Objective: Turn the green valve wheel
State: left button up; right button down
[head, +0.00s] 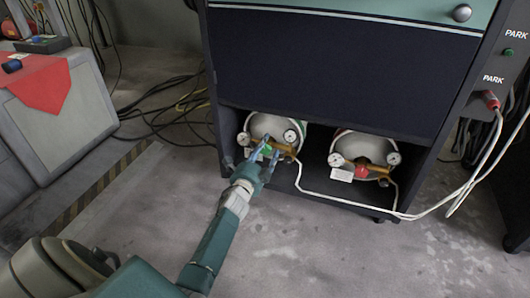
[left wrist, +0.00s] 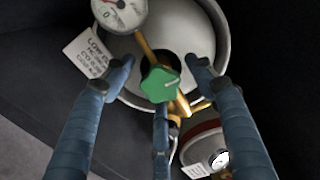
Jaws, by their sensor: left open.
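The green valve wheel (left wrist: 160,84) sits on a brass fitting at the end of a gas cylinder (left wrist: 185,35). In the head view the green wheel (head: 267,150) is partly covered by my fingers, in the left bay of the cabinet. My left gripper (head: 265,151) reaches the cylinder's front. In the left wrist view its blue fingers (left wrist: 160,80) are spread, one left and one right of the wheel, with a third just below it. The side fingers stand apart from the wheel; whether the lower finger touches it I cannot tell. My right gripper is not in view.
A second cylinder with a red valve wheel (head: 361,171) stands in the right bay. Gauges (head: 290,136) flank the fittings. A white hose (head: 340,200) crosses the cabinet front. Black cables (head: 170,115) lie on the floor at left, beside a grey box (head: 60,115).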

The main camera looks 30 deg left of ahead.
pick_arm(q)
jog(key=c, duration=1.2)
